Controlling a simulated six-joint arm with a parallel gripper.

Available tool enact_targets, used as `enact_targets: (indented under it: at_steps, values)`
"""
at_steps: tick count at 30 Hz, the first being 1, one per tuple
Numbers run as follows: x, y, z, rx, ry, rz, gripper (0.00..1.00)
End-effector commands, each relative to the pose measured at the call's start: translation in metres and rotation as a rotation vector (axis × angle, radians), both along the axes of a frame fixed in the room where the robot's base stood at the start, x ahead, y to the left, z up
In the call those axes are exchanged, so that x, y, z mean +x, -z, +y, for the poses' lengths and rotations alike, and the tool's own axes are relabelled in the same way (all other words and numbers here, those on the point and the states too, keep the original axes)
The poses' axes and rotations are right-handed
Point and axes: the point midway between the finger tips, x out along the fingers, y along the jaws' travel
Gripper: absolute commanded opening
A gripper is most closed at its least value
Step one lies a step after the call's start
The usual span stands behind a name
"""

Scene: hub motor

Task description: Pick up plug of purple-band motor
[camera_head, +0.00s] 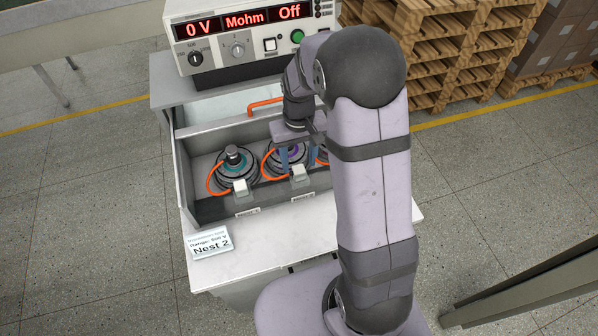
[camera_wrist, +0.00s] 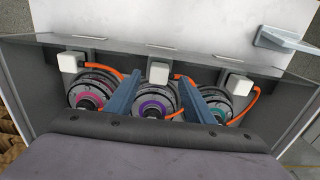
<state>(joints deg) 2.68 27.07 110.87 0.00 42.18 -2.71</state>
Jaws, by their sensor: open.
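The purple-band motor (camera_wrist: 155,104) sits in the middle of the tray, between a pink-band motor (camera_wrist: 90,88) and a teal-band motor (camera_wrist: 208,106). Its white plug (camera_wrist: 158,71), on an orange cable, sits by the tray wall beside the motor. In the head view the purple-band motor (camera_head: 273,161) is partly hidden by my gripper, and its plug (camera_head: 298,172) shows at the front. My gripper (camera_head: 298,164) is open and pointing down above the motor. In the wrist view its blue fingers (camera_wrist: 160,80) spread either side of the purple band, with the plug just beyond their tips.
The teal-band motor (camera_head: 233,168) has its own plug (camera_head: 240,187); the pink-band motor has another (camera_wrist: 70,62). The tray wall (camera_head: 184,178) encloses the motors. A meter (camera_head: 250,35) stands behind, and a Nest 2 sign (camera_head: 209,243) stands on the clear front bench.

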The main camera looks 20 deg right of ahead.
Motion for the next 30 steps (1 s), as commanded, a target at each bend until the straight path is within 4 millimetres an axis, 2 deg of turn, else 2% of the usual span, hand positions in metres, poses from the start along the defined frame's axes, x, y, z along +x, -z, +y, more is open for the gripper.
enact_targets:
  at_steps: [5, 18, 28, 30]
  values:
    - [0.001, 0.004, 0.0, 0.0, 0.0, 0.0, 0.48]
    - [0.003, 0.047, -0.002, 0.0, 0.001, 0.0, 0.48]
    - [0.003, 0.052, -0.002, 0.0, 0.001, -0.002, 0.48]
    - [0.003, 0.052, -0.002, 0.0, 0.001, -0.002, 0.32]
